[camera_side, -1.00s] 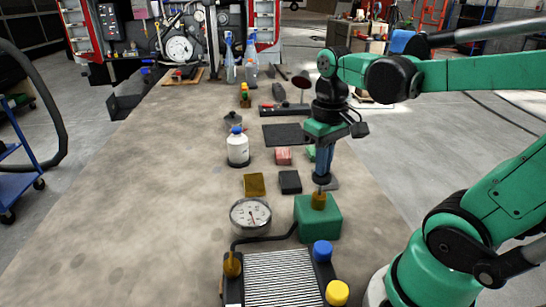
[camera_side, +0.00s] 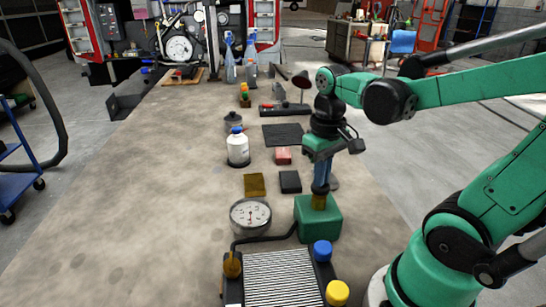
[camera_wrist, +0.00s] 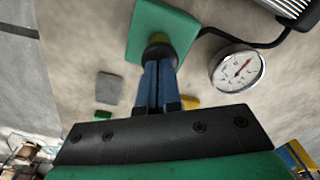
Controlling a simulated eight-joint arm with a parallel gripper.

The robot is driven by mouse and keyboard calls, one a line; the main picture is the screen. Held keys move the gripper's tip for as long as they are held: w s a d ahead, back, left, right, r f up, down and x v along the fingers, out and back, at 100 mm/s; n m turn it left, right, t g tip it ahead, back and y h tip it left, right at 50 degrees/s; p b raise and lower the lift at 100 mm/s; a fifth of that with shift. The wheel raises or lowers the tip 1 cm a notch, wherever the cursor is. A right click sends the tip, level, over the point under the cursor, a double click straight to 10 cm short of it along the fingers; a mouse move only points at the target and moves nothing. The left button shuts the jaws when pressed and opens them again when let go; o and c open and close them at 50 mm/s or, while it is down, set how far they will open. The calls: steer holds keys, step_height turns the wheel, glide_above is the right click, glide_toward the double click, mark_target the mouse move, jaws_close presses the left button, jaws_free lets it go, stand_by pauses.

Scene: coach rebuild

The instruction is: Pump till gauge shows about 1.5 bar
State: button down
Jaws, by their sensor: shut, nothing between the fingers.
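The green pump block (camera_side: 318,218) stands on the table at the near right, with a yellow-brown plunger (camera_side: 319,202) on top. My gripper (camera_side: 320,192) is shut and empty, pointing down with its tips on or just above the plunger. In the wrist view the blue fingers (camera_wrist: 158,68) meet the dark round top of the plunger (camera_wrist: 160,50) on the green block (camera_wrist: 180,22). The round white gauge (camera_side: 250,214) lies left of the block. It also shows in the wrist view (camera_wrist: 236,72), with a red needle; the exact reading is too small to tell.
A black hose (camera_side: 268,238) runs from the block to a finned radiator (camera_side: 280,280) with a blue cap (camera_side: 322,251) and a yellow cap (camera_side: 337,292). The table's left is clear.

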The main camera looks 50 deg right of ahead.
steer(key=shift+r, duration=1.25)
